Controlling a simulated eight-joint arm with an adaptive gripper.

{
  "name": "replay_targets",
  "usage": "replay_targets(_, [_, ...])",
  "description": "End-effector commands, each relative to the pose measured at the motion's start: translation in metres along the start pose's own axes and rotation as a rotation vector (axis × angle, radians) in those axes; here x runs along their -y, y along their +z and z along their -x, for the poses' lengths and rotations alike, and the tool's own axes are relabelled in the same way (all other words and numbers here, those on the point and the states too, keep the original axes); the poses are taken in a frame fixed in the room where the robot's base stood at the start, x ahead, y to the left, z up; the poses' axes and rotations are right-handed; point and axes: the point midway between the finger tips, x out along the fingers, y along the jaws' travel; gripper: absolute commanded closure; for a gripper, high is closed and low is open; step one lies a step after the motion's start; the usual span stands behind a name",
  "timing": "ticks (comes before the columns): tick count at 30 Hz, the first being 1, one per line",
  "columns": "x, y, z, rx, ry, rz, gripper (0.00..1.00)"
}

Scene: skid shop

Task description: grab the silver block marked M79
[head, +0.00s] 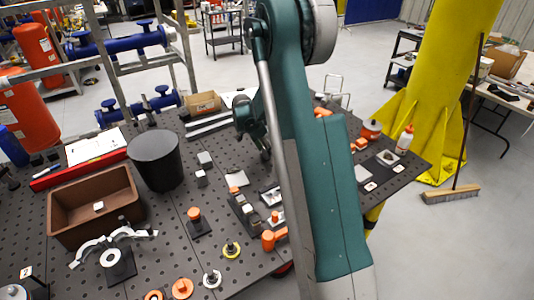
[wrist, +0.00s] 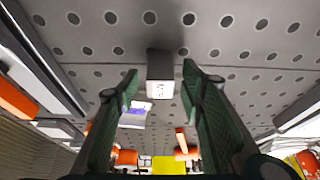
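The label has dark characters, too small to read with certainty. My gripper (wrist: 160,80) is open, with its two green fingers on either side of the block and a gap on both sides. I cannot tell how far above the table the fingertips are. In the head view my arm hides most of the gripper. Two small silver blocks, one (head: 205,158) behind the other (head: 201,178), stand left of the arm; their marks are not legible.
A black bin (head: 156,160) and a brown tray (head: 62,212) stand at the left of the table. A black holder (head: 242,208) with small parts and orange pieces (head: 268,240) lies near the arm. A white bottle (head: 404,140) stands at the right.

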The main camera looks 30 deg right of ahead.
Motion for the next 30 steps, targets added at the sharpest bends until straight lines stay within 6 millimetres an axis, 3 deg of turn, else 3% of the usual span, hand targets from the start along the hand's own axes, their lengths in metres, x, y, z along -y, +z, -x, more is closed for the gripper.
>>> replay_targets(6, [0.0001,0.0002,-0.0137,0.0,0.0,0.0,0.61])
replay_targets(23, [0.0001,0.0004,-0.0142,0.0,0.0,0.0,0.61])
replay_targets(30, [0.0001,0.0004,-0.0142,0.0,0.0,0.0,0.91])
